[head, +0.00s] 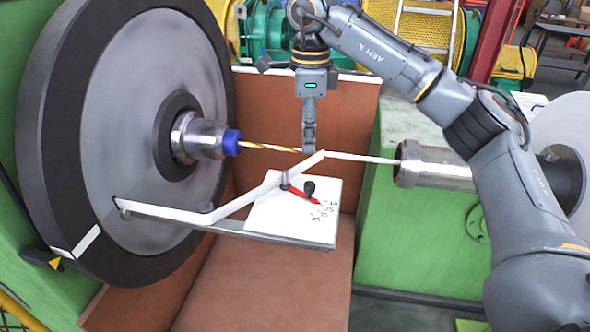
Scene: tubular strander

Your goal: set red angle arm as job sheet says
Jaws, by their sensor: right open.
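The red angle arm (303,193) is a short red pointer on a white plate (265,215) with black scale marks along its right side. Its tip points down and right toward the marks, which are too small to read. My right gripper (309,149) points down above and behind the plate, near the striped yellow and white rod. It is apart from the red arm and holds nothing that I can see. My left gripper is not in view. I cannot make out a job sheet.
A large grey disc (140,120) with a blue-tipped hub (232,142) stands at left. A thin rod (360,158) runs from it to a metal cylinder (435,167) at right. Brown panels (270,285) lie below.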

